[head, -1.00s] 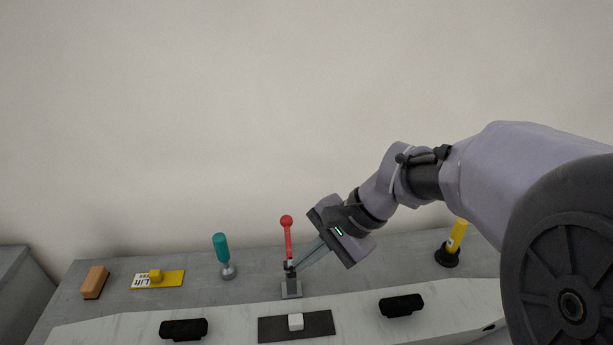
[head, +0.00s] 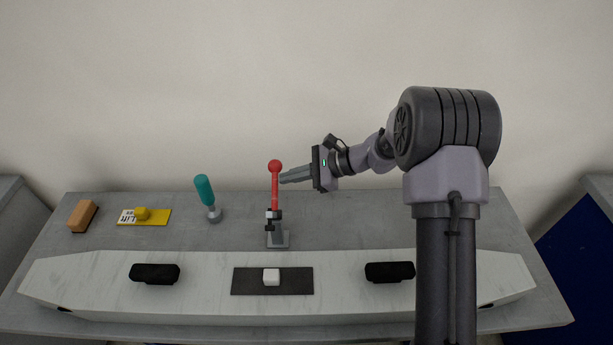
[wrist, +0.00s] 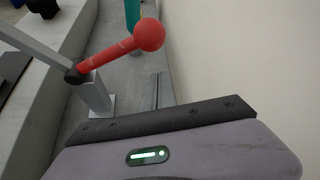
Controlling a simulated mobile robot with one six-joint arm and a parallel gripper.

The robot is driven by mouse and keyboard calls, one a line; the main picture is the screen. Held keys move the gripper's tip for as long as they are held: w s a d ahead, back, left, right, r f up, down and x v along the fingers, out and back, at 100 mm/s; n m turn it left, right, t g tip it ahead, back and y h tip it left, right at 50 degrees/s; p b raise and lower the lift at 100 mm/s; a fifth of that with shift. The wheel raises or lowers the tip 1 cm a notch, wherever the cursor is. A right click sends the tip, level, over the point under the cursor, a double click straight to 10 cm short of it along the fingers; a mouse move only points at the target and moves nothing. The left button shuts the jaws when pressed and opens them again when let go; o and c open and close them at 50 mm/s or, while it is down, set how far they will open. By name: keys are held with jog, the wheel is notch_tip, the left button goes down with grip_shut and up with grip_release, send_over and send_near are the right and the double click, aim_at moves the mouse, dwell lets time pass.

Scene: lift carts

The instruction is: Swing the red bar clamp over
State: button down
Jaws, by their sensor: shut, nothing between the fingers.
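The red bar clamp (head: 275,195) stands upright on the grey table, its red handle topped by a red ball and its grey base (head: 279,239) below. In the wrist view the red handle (wrist: 110,54) reaches up to the ball, beside a grey upright bracket. My gripper (head: 284,179) is shut and empty, its fingers pointing left at the handle's upper part, just right of it. I cannot tell whether the fingertips touch the handle. The fingers are hardly visible in the wrist view.
A white beam (head: 340,304) with two black blocks and a dark plate with a white cube (head: 271,277) lies in front. A teal-handled tool (head: 205,191), a yellow plate (head: 160,217) and an orange block (head: 82,215) stand left. The table's right rear looks clear.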

jog(key=r, duration=0.1)
jog(key=s+r, duration=0.1)
jog(key=r, duration=0.1)
jog(key=shift+a+r, duration=0.15)
jog(key=shift+r, duration=0.1)
jog(key=shift+r, duration=0.1)
